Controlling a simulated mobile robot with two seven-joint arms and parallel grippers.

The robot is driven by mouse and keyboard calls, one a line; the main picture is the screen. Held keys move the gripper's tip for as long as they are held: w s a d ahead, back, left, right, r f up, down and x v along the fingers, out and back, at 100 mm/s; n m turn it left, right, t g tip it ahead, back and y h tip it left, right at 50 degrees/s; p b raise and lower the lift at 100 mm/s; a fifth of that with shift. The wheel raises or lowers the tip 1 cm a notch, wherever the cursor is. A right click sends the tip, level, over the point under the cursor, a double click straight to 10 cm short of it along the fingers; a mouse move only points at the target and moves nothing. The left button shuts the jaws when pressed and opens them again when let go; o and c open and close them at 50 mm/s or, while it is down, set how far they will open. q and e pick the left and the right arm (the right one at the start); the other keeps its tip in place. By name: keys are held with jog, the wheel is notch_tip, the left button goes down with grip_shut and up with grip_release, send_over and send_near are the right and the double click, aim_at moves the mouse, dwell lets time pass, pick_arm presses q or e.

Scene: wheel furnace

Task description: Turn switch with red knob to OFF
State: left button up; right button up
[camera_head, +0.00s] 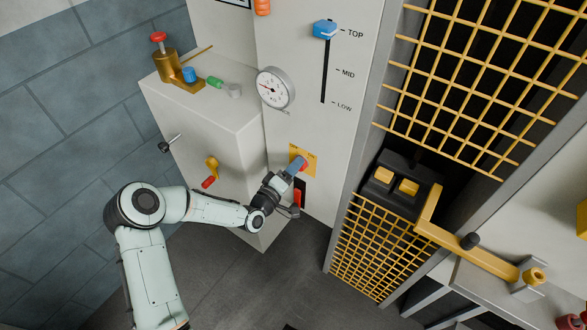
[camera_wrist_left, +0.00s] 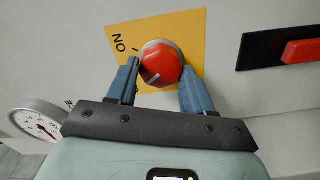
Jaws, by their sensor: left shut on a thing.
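The red knob (camera_wrist_left: 161,64) sits on a yellow plate (camera_wrist_left: 188,28) on the pale panel. A small light mark shows on the knob's face in the left wrist view. Letters that look like ON turned round, and a short black line, show on the plate beside the knob; other lettering is partly hidden by a finger. My left gripper (camera_wrist_left: 164,85) is shut on the knob, one blue finger on each side. In the head view, my left gripper (camera_head: 298,166) reaches the yellow plate (camera_head: 309,158) and hides part of the knob.
A red switch in a dark slot (camera_wrist_left: 301,51) is close beside the plate. A round gauge (camera_head: 275,88) and a slider with a blue handle (camera_head: 325,29) are higher on the panel. A yellow grid (camera_head: 385,245) stands right.

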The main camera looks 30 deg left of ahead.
pick_arm(q)
jog(key=o, duration=1)
jog(key=s, duration=0.9)
jog(key=s+a, duration=0.1)
jog(key=s, duration=0.3)
jog(key=shift+s+p, duration=0.25)
jog(key=shift+p, duration=0.05)
jog(key=s+d+f+m+g+h+p, duration=0.1)
jog(key=s+d+f+m+g+p, duration=0.15)
jog(key=s+d+f+g, duration=0.35)
jog(key=s+d+f+m+g+h+p, duration=0.1)
jog(key=d+f+m+g+h+p, duration=0.2)
jog(key=d+f, duration=0.5)
jog(key=s+d+f+m+g+p, duration=0.1)
jog(key=s+g, duration=0.2)
jog(key=s, duration=0.2)
jog(key=s+d+f+m+g+y+p, duration=0.1)
jog(key=s+d+f+g, duration=0.1)
jog(key=s, duration=0.4)
jog(key=s+d+f+m+g+p, duration=0.1)
jog(key=s+f+g, duration=0.1)
jog(key=s+g, duration=0.3)
jog(key=shift+s+d+f+m+y, duration=0.2)
jog(key=shift+d+m+y, duration=0.1)
jog(key=shift+d, duration=0.1)
